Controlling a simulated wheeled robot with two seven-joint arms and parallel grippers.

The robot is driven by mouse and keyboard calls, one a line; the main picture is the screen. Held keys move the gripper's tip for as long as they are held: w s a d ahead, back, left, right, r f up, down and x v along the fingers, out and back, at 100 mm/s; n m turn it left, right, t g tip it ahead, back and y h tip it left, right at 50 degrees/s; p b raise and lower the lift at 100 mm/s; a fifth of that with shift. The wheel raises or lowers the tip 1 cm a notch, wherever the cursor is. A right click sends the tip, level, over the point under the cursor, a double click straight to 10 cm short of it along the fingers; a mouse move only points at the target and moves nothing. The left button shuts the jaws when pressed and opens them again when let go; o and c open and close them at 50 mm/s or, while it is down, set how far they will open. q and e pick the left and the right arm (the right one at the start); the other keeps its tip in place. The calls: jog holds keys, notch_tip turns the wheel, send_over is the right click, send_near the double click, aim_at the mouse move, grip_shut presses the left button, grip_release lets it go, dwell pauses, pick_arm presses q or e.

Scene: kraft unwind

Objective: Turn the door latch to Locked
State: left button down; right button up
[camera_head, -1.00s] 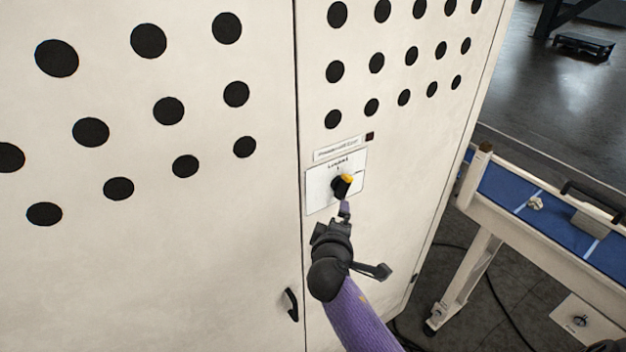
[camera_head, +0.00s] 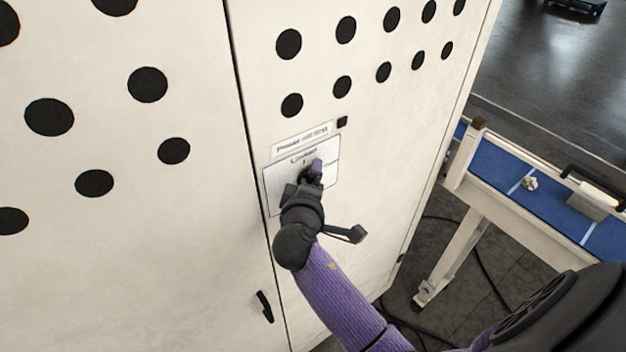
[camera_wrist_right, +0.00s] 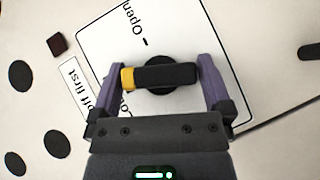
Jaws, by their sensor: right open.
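The door latch is a black bar handle with a yellow end (camera_wrist_right: 165,76) on a round black base, fixed to a white plate (camera_head: 330,151). In the right wrist view the yellow end points left, between the Open mark and a partly hidden word. In the head view, "Locked" is printed at the plate's top. In the head view my right gripper (camera_head: 315,172) hides most of the latch. My left gripper is not in view.
The latch is on a pale cabinet door (camera_head: 370,200) with round black holes. A black pull handle (camera_head: 264,306) is lower left, across the door seam. A small dark square (camera_head: 342,122) is above the plate. A blue-topped conveyor (camera_head: 510,192) stands at right.

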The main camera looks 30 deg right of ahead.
jog(key=shift+a, duration=0.15)
jog(key=shift+a+r, duration=0.1)
jog(key=shift+c, duration=1)
jog(key=shift+s, duration=0.1)
jog(key=c, duration=0.8)
jog(key=shift+o, duration=0.2)
jog(key=shift+f+n+h+b, duration=0.3)
jog(key=shift+h+b, duration=0.1)
jog(key=shift+b, duration=0.35)
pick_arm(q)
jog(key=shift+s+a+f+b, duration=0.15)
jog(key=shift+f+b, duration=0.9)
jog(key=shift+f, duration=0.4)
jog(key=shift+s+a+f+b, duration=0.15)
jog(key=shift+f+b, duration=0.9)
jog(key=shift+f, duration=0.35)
pick_arm(e)
jog(key=shift+f+n+t+h, duration=0.1)
jog(key=shift+n+t+h, duration=0.9)
jog(key=shift+n, duration=0.2)
jog(key=o, duration=1)
jog(key=shift+c, duration=0.2)
